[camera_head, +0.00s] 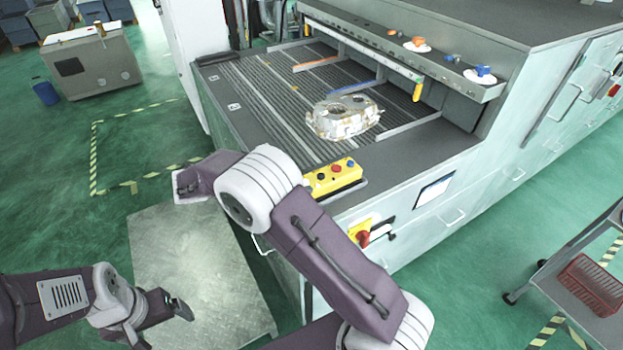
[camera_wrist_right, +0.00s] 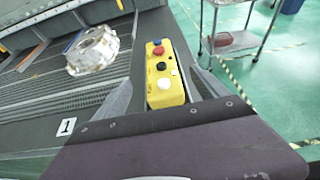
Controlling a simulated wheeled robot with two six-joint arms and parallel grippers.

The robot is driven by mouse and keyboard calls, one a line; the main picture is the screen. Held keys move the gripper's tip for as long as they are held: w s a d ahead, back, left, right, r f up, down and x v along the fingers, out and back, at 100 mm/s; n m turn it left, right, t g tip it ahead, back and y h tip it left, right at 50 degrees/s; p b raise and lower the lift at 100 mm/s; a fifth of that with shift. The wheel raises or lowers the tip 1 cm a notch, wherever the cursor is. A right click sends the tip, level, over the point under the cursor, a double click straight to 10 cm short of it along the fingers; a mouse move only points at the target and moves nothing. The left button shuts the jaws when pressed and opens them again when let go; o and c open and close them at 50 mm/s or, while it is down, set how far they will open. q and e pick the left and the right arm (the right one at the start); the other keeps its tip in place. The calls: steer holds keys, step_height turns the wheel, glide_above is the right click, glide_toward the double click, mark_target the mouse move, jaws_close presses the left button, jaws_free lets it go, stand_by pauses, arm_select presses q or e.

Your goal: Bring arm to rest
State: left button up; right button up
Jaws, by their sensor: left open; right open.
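My right arm reaches up from the lower right, bent in front of the machine. An aluminium casting (camera_head: 345,116) lies on the machine's slatted bed, apart from both grippers. It also shows in the right wrist view (camera_wrist_right: 92,50).
A yellow button box (camera_head: 333,177) sits on the machine's front edge, close to my right arm. The grey plate (camera_head: 190,255) lies below my right gripper. A cart with a red basket (camera_head: 592,284) stands at right.

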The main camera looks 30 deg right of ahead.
steer(key=shift+v, duration=1.05)
